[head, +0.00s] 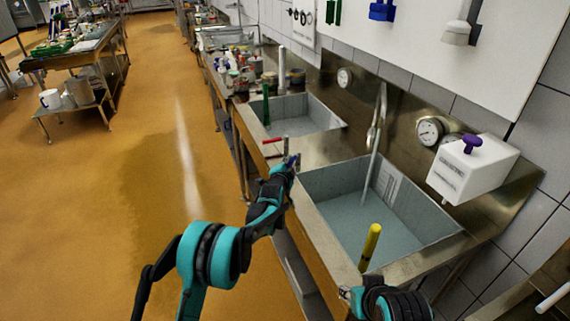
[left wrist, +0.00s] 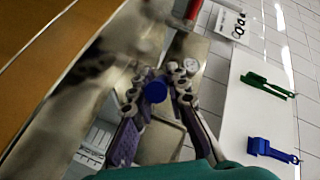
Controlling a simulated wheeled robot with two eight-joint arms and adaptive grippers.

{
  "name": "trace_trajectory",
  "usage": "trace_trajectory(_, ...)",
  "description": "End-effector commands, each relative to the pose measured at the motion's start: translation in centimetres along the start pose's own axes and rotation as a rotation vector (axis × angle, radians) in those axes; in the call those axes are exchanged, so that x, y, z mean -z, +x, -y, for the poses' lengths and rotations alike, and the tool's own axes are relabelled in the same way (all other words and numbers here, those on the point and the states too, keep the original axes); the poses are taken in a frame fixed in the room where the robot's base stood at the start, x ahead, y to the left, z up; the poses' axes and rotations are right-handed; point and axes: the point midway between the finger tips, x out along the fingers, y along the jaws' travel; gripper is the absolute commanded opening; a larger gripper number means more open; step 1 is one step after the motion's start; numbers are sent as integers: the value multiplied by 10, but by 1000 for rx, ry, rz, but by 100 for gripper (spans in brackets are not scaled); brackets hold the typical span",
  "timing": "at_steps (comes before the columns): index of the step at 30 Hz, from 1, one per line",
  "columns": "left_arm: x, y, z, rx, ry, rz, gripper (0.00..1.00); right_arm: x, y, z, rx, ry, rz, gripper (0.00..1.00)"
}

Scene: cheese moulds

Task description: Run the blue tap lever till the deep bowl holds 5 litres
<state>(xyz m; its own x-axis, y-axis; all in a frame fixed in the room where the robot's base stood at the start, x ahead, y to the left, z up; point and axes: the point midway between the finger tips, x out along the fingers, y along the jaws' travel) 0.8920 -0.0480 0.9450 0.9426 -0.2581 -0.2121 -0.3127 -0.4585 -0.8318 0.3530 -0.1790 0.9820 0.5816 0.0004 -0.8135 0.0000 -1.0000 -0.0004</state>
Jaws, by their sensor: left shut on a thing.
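The blue tap lever (head: 292,159) stands at the front edge of the sink counter, near the red lever (head: 272,141). My left gripper (head: 288,165) is shut on it; in the left wrist view its round blue top (left wrist: 156,91) sits between the fingers (left wrist: 156,100). The near sink bowl (head: 322,188), apparently the deep one, has a pale scale plate on its wall and a grey-blue bottom or water surface. A pale streak runs from the tap (head: 376,130) into it; stream or pipe, I cannot tell. My right gripper (head: 347,293) is at the bottom, its jaws unclear.
A yellow-handled upright tool (head: 370,243) stands near my right gripper. A second bowl (head: 300,118) lies farther back. Dial gauges (head: 430,130) and a white box with a purple knob (head: 474,165) are along the back.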

Motion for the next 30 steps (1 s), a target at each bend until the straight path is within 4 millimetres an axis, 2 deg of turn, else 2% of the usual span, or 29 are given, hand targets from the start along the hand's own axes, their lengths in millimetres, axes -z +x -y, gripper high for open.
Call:
trace_trajectory(8, -1, 0, 0, -1, 0, 1, 0, 0, 0, 0, 0, 0, 0, 36)
trace_trajectory(9, -1, 0, 0, -1, 0, 1, 25, 0, 0, 0, 0, 0, 0, 36)
trace_trajectory(10, -1, 0, 0, -1, 0, 1, 33, 0, 0, 0, 0, 0, 0, 36)
trace_trajectory(11, -1, 0, 0, -1, 0, 1, 36, 0, 0, 0, 0, 0, 0, 36)
trace_trajectory(22, -1, -6, 0, 0, 0, 1, 36, 0, 0, 0, 0, 0, 0, 36)
trace_trajectory(26, 0, -25, 0, 0, 0, 1, 36, 0, 0, 0, 0, 0, 0, 36)
trace_trajectory(30, -1, -57, 0, 0, 0, 1, 36, 0, 0, 0, 0, 0, 0, 36)
